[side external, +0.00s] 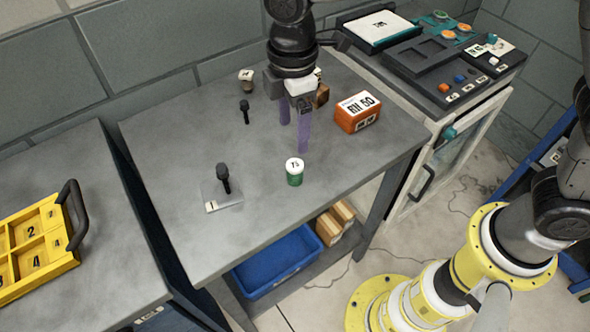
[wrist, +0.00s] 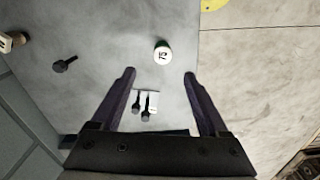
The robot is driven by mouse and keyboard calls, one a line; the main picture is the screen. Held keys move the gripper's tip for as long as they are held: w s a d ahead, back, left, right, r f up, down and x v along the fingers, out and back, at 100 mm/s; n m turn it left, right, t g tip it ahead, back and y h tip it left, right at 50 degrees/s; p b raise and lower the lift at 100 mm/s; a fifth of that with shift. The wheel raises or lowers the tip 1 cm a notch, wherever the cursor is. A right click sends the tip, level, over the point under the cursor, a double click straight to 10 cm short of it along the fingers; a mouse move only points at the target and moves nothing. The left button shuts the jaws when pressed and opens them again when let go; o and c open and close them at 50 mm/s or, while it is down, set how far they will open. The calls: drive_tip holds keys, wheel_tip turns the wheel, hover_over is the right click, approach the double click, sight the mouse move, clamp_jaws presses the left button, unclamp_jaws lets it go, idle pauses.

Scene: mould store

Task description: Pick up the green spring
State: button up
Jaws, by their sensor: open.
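A small upright green cylinder (side external: 295,179) with a round white top stands on the grey table near its front edge. The top seems marked 75, and coils cannot be made out on it. My gripper (side external: 294,138) is open and empty above the table, pointing down. It is above and behind the green cylinder in the side view, apart from it. In the wrist view its two purple fingers (wrist: 159,73) are spread wide.
An orange box (side external: 357,112) stands to the right. A small brown block (side external: 321,95) is close behind my gripper.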

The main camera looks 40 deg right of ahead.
sight(295, 164)
wheel_tip(295, 164, down, 6)
drive_tip(key=shift+r, duration=0.1)
drive_tip(key=shift+s+f, duration=0.15)
drive_tip(key=shift+f, duration=1.15)
drive_tip(key=shift+s+f, duration=0.1)
drive_tip(key=shift+f, duration=1.2)
clamp_jaws()
